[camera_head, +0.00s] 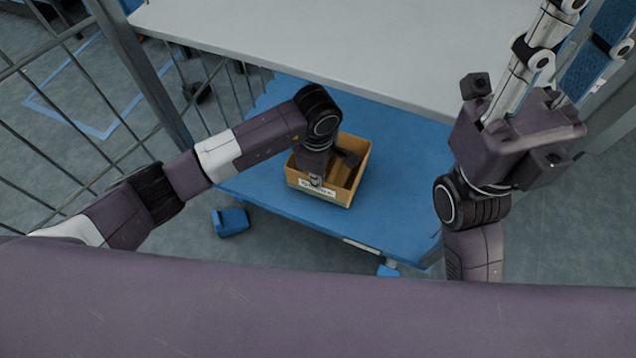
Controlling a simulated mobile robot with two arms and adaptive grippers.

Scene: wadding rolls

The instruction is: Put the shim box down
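The shim box (352,187) is an open-topped, orange-yellow bin with a white label on its near side. It is in the middle of the view, over the blue lower deck (400,215). My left gripper (322,176) points down at the box's near wall, with a fingertip just above the label. It looks shut on that wall; my wrist hides part of the grasp. The box looks level, but I cannot tell if its base touches the deck. My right gripper (580,45) is at the upper right, away from the box, its silver fingers spread apart.
A pale grey upper shelf (330,40) overhangs the far part of the deck. A grey post (140,70) and wire fencing (70,130) stand at the left. The blue deck is bare around the box. A small blue caster part (231,222) shows by the floor.

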